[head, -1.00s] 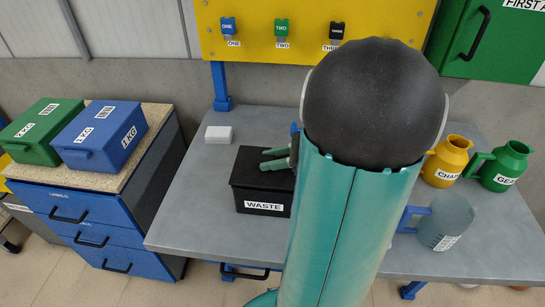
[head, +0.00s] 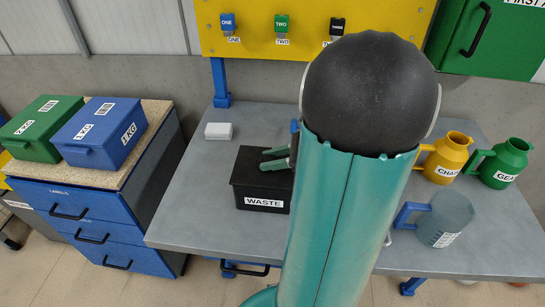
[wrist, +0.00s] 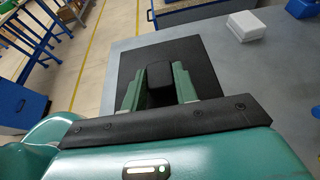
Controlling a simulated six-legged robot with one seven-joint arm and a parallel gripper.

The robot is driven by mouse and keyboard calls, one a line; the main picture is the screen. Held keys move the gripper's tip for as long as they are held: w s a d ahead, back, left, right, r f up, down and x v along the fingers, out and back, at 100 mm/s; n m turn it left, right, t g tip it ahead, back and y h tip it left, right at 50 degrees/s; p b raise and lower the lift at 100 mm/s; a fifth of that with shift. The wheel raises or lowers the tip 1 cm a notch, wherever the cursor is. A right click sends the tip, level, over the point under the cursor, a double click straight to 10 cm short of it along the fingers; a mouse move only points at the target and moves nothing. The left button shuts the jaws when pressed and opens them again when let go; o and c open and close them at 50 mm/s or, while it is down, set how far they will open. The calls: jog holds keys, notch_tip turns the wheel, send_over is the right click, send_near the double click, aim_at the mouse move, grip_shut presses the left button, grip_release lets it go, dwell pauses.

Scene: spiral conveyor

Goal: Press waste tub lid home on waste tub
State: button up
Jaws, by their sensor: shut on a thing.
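The black waste tub (head: 262,196), with a white WASTE label on its front, stands on the grey workbench in the head view. The black waste tub lid (head: 251,163) lies over the tub's top; from here I cannot tell whether it is fully seated. In the wrist view the lid (wrist: 198,66) shows as a flat dark square with a block-like knob (wrist: 160,75) in its middle. My gripper (head: 274,158) is over the lid, its two green fingers shut on the knob; it also shows in the wrist view (wrist: 159,88). My arm hides the tub's right side.
A small white block (head: 218,131) lies behind the tub on the grey workbench (head: 190,190). Yellow (head: 447,160) and green (head: 502,165) jugs and a clear measuring jug (head: 445,222) stand at the right. A drawer cabinet (head: 100,215) with two boxes is at the left.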

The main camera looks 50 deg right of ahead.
jog(key=shift+f, duration=0.1)
jog(key=o, duration=0.9)
jog(key=v, duration=1.4)
jog(key=shift+w, duration=0.1)
